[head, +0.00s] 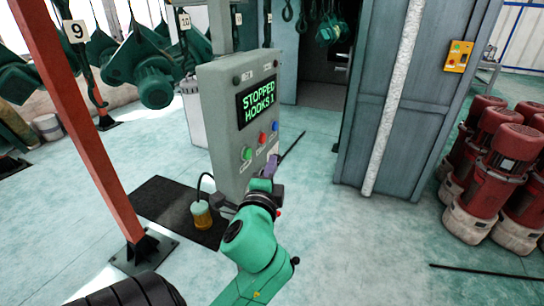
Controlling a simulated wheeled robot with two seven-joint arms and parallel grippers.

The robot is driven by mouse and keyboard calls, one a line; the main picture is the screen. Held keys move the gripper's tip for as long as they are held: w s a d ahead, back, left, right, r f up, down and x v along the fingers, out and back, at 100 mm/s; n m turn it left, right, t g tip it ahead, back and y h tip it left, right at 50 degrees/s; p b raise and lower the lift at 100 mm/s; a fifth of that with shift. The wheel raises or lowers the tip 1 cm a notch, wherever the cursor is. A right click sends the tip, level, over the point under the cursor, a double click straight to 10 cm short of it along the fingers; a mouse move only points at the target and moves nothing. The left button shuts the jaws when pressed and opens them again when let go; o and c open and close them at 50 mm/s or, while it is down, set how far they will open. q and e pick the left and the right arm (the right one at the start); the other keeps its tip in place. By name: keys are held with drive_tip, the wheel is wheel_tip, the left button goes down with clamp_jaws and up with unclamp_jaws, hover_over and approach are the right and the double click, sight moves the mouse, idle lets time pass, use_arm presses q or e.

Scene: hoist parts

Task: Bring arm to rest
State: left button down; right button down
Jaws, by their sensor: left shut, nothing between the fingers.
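My green left arm reaches up from the bottom middle in the head view. Its gripper (271,166) is shut and empty, just in front of the lower right part of a grey control box (222,120). The box's screen (258,102) reads "STOPPED HOOKS 1" in green letters. Below the screen are a green button (246,153), a red button (262,138) and a blue button (275,126). I cannot tell whether the gripper touches the box. My right gripper is not in view.
A red-orange post (80,120) stands at left beside hanging green hoist parts (155,80). A yellow-brown container (201,215) stands on a dark mat (160,202). A grey-blue cabinet (420,100) and several red motors (490,165) are at right. Floor between them is mostly clear.

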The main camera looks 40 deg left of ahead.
use_arm(q)
drive_tip(key=shift+w+a+f, duration=0.15)
drive_tip(key=shift+a+f, duration=0.05)
drive_tip(key=shift+a, duration=0.2)
drive_tip(key=shift+d+r, duration=0.1)
drive_tip(key=shift+d, duration=0.1)
drive_tip(key=w+d+f+g+h+b, duration=0.1)
drive_tip(key=w+f+g+h, duration=0.15)
drive_tip(key=f, duration=0.95)
drive_tip(key=w+d+f+g+h+b, duration=0.1)
drive_tip(key=w+d+f+h, duration=0.15)
drive_tip(key=f, duration=1.05)
drive_tip(key=s+d+f+n+g+h+b, duration=0.1)
drive_tip(key=s+f+g, duration=0.1)
drive_tip(key=f, duration=0.9)
drive_tip(key=s+d+f+n+g+h+b, duration=0.1)
drive_tip(key=s+d+f+g, duration=0.15)
drive_tip(key=f, duration=0.95)
drive_tip(key=s+d+f+n+g+h+b, duration=0.2)
drive_tip(key=s+f+n+g, duration=0.1)
drive_tip(key=s+f, duration=1.4)
drive_tip(key=s+f+n+g, duration=0.1)
drive_tip(key=s+f, duration=0.3)
drive_tip(key=s, duration=0.3)
drive_tip(key=s+f+n+g, duration=0.2)
drive_tip(key=s+f, duration=0.1)
drive_tip(key=s, duration=0.4)
drive_tip(key=shift+s+f+h, duration=0.15)
drive_tip(key=shift+f+h, duration=0.15)
drive_tip(key=shift+f, duration=0.1)
